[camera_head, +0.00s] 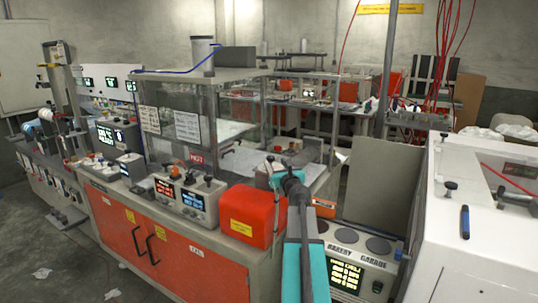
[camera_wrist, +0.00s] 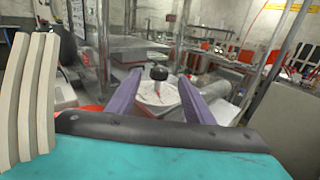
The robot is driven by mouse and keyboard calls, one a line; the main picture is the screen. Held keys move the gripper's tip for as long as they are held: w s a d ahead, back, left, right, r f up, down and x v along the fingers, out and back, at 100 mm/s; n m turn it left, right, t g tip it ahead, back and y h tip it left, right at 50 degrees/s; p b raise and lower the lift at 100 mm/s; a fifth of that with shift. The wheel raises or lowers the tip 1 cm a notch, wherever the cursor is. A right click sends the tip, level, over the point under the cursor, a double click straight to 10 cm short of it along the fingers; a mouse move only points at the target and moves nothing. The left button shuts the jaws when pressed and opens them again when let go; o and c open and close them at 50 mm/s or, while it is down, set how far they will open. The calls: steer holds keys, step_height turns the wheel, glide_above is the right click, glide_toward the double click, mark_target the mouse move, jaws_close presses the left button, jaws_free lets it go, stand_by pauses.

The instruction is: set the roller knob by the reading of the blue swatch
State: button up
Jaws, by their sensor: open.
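In the wrist view a black knob (camera_wrist: 159,73) stands on a pale round dial (camera_wrist: 157,92) with a small red mark. I cannot tell whether it is the roller knob. My gripper (camera_wrist: 156,82) is open, with a purple finger on each side of the knob in the picture. The knob appears beyond the fingers, and I see no contact. In the head view my teal arm (camera_head: 306,260) reaches up and away, and its fingers cannot be made out there. I cannot identify a blue swatch or its reading; a small blue piece (camera_head: 46,115) shows on the roller machine at far left.
A red box (camera_head: 253,214) and a control box with lit displays (camera_head: 186,198) stand on the bench left of my arm. A glass enclosure (camera_head: 180,125) rises behind them. A battery charger (camera_head: 350,262) and a white cabinet (camera_head: 480,195) are at right. Floor at lower left is mostly open.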

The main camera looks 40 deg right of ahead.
steer(key=shift+p+x, duration=1.05)
steer(key=shift+x, duration=4.8)
steer(key=shift+f, duration=0.1)
steer(key=c, duration=1.1)
steer(key=shift+o, duration=0.3)
steer(key=shift+s+d+m+g+h+p, duration=0.2)
steer(key=shift+m+g+h+p, duration=0.55)
steer(key=shift+h, duration=0.25)
steer(key=shift+s+d+m+g+h+p, duration=0.1)
steer(key=shift+d+m+g+h+p, duration=0.1)
steer(key=shift+m+g+h+p, duration=0.55)
